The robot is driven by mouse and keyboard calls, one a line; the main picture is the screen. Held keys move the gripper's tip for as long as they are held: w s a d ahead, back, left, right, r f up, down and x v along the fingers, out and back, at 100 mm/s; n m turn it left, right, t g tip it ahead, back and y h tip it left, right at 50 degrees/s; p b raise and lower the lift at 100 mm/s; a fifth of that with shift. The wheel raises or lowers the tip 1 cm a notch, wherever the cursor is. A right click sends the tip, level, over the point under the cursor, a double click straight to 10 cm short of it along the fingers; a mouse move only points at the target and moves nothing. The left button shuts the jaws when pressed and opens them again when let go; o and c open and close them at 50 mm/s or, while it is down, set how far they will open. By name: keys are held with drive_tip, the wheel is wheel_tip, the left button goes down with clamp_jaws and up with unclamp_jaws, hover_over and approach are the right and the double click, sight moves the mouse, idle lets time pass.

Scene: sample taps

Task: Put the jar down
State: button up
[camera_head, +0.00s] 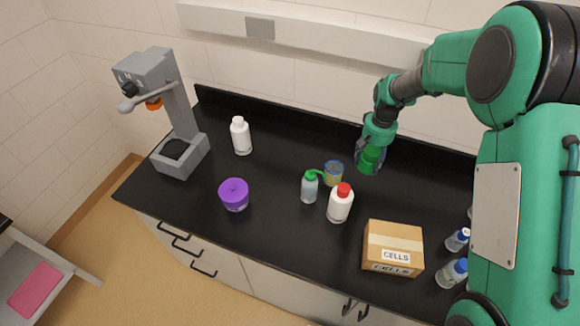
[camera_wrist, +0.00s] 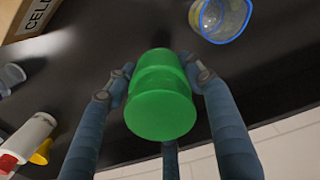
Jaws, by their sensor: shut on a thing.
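The jar is taken to be the green cylindrical container (camera_head: 369,159) held at the end of my arm, near the back of the black bench on the right. My gripper (camera_head: 370,150) is seen from behind in the head view, partly wrapping the jar. I cannot tell from these views whether the jar's base touches the bench.
A clear beaker with a blue rim (camera_head: 333,174) stands close left of the jar. A wash bottle (camera_head: 309,187), a red-capped white bottle (camera_head: 340,204) and a CELLS box (camera_head: 392,248) stand in front.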

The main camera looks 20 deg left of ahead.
drive_tip(key=s+a+p, duration=0.2)
drive_tip(key=a+p, duration=0.1)
drive_tip(key=a, duration=2.6)
drive_tip(key=shift+a+f, duration=0.15)
drive_tip(key=shift+f, duration=0.05)
drive_tip(key=shift+s+f, duration=0.1)
drive_tip(key=shift+f, duration=3)
drive_tip(key=shift+f, duration=1.9)
drive_tip(key=shift+f, duration=0.1)
